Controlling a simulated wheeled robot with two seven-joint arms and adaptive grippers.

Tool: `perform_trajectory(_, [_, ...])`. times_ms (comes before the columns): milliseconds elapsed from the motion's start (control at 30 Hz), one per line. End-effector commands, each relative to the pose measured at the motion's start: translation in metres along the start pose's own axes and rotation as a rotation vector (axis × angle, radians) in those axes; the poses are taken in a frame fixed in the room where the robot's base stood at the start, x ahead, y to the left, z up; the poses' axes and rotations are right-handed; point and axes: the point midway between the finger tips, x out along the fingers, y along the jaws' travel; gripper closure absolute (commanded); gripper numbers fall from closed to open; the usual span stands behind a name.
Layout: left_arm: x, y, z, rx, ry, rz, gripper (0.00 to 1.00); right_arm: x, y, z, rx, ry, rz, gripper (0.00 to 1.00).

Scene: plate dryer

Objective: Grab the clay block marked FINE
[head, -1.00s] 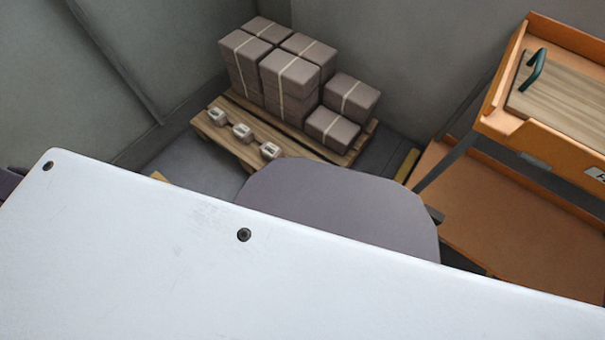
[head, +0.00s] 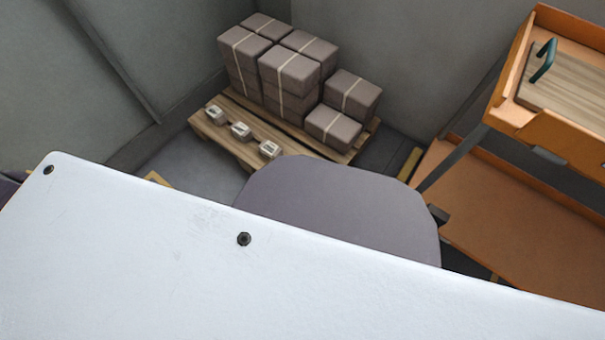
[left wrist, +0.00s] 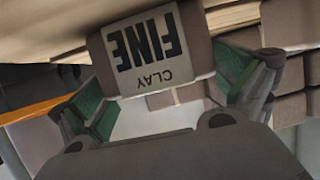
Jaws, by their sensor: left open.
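The clay block marked FINE (left wrist: 152,45) is large at the top middle of the left wrist view. It is grey-brown with a pale label, and its lettering reads upside down. My left gripper (left wrist: 163,97) is open, with green pads on both sides of the picture below and beside the block. I cannot tell whether the block is between the fingers in depth. In the head view, three small labelled blocks stand in a row on the pallet's front: left (head: 215,115), middle (head: 241,131) and right (head: 269,150). Their labels are too small to read. Neither gripper shows there.
The wooden pallet (head: 228,143) carries several strapped brown packages (head: 290,72) behind the small blocks, near the wall. An orange cart (head: 500,195) stands at the right, with a wooden board (head: 572,92) and green handle (head: 544,60) on top.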

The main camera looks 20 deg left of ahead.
Motion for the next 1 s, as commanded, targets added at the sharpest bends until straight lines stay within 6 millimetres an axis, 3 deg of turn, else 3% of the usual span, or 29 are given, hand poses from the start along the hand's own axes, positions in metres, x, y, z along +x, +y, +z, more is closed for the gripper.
perform_trajectory(633, [0.0055,0.0004,0.0002,0.0,-0.001,0.0,0.0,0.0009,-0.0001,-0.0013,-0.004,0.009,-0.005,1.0])
perform_trajectory(1000, [0.0054,0.0004,0.0003,0.0,-0.001,0.001,0.48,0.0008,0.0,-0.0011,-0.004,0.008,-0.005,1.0])
